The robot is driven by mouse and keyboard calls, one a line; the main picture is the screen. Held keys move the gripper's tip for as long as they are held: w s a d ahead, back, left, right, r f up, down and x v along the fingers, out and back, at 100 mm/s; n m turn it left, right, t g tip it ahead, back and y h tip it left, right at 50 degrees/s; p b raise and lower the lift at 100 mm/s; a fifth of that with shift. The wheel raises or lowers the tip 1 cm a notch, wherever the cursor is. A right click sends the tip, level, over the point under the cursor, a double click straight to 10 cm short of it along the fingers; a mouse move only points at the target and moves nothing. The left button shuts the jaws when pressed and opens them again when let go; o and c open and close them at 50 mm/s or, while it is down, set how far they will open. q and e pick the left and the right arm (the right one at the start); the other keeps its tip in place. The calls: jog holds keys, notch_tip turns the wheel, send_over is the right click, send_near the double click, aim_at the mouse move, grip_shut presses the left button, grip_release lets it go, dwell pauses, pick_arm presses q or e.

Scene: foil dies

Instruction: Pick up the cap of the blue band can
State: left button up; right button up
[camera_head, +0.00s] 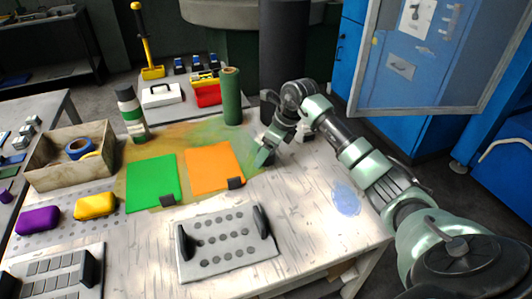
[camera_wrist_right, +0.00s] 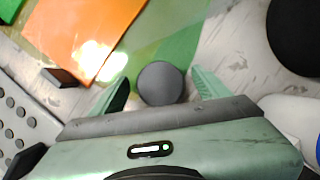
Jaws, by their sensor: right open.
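My right gripper (camera_head: 264,157) is low over the table, to the right of the orange sheet. In the right wrist view its two green fingers (camera_wrist_right: 161,92) are open and spread. A dark grey round cap (camera_wrist_right: 160,83) shows between them, seen from above, with gaps on both sides. I cannot tell whether it sits on a can, and no blue band shows on it. In the head view the gripper hides this spot. A white rounded body (camera_wrist_right: 290,113), with some blue at the picture's edge, stands right of the fingers. My left gripper is not in view.
The orange sheet (camera_head: 213,167) and green sheet (camera_head: 152,182) lie left of the gripper. A green roll (camera_head: 231,97) stands behind them, and a green-banded can (camera_head: 131,117) stands further left. A perforated plate with handles (camera_head: 225,245) lies in front. The table's right side is mostly clear.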

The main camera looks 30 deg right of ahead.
jog(key=shift+w+f, duration=0.1)
jog(key=shift+f, duration=0.2)
jog(key=c, duration=1.4)
jog(key=shift+r, duration=0.2)
